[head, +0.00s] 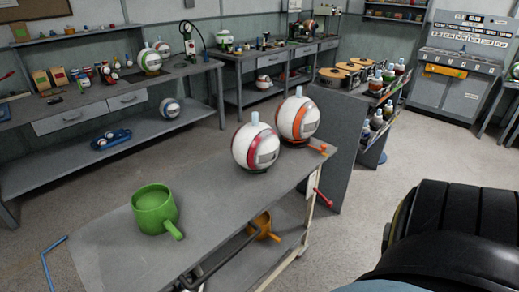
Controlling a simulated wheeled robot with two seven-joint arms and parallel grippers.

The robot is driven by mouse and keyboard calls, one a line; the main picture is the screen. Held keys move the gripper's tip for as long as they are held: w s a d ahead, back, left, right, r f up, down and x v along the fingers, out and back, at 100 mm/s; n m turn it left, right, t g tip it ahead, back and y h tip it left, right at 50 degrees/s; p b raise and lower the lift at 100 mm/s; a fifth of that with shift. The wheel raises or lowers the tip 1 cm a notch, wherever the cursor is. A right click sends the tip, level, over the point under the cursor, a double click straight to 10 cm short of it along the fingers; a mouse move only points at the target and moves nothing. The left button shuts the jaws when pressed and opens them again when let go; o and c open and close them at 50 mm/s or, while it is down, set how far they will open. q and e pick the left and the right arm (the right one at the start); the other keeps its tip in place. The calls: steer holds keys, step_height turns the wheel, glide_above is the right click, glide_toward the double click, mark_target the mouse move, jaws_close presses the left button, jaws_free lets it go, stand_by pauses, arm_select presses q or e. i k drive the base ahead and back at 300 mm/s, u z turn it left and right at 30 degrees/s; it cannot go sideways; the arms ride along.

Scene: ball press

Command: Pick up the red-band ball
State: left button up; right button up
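The red-band ball (256,147) is white with a red band, a grey panel and a pale cap on top. It sits upright in a dark ring base near the far right end of the grey worktable (195,207). An orange-band ball (297,118) stands close behind it to the right, and partly overlaps it in the view. Neither of my grippers shows in the head view. Nothing is seen touching the red-band ball.
A green mug (154,208) stands on the worktable's left part. An orange mug (263,227) is on the shelf below. A dark panel (338,142) and bottle rack (376,122) stand just beyond the table's right end. Open floor (350,240) lies to the right.

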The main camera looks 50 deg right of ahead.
mark_target(255, 145)
steer(key=u, duration=0.8)
steer(key=k, duration=0.15)
steer(key=z, duration=1.9)
steer(key=i, duration=0.65)
steer(key=z, duration=0.5)
